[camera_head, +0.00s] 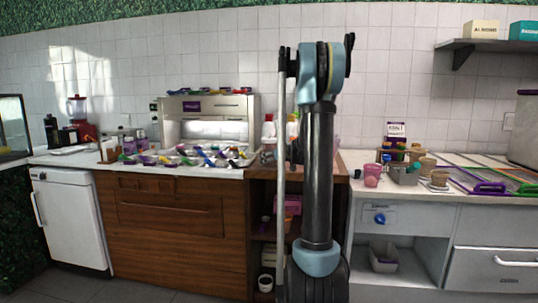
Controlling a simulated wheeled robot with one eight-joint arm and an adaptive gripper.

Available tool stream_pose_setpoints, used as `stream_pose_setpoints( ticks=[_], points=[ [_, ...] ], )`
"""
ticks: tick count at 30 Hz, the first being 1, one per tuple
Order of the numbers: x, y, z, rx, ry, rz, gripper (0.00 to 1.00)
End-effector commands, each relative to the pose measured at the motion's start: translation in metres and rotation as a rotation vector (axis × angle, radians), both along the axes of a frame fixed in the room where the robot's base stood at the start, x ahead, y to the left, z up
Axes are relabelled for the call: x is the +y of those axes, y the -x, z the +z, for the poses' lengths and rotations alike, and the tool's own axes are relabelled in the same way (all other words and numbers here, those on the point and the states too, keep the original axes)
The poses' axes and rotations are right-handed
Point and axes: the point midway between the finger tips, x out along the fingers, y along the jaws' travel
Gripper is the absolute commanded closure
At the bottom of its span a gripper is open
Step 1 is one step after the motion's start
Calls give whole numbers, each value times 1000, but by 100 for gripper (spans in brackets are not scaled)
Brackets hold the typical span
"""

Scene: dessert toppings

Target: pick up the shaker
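I cannot tell for certain which item is the shaker. A white bottle with a red top (268,128) stands on the wooden counter just left of my arm, and a similar bottle (292,128) is partly hidden behind my arm. Small dark containers (386,158) stand on the right counter. My arm rises upright in the middle of the view, in front of the counters and apart from these items. I cannot make out my gripper or its fingers.
Many colourful scoops and bowls (190,158) crowd the left counter before a white dispenser cabinet (208,118). Pink cups (372,174) and a grey bin (405,175) sit near the right counter's edge. A wall shelf (490,43) is at upper right. Open shelves (270,237) lie below.

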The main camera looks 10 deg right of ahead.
Motion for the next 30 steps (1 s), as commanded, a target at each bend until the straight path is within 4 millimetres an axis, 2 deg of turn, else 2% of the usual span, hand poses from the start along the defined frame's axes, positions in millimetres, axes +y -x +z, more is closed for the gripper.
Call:
stream_pose_setpoints(
  ticks=[3,11,18,19,30],
  points=[
    [4,-9,-4,0,-1,0,19],
    [5,-10,-5,0,-1,0,22],
    [5,-10,-5,0,-1,0,76],
    [5,-10,-5,0,-1,0,78],
    [5,-10,2,0,0,-1,79]
  ],
)
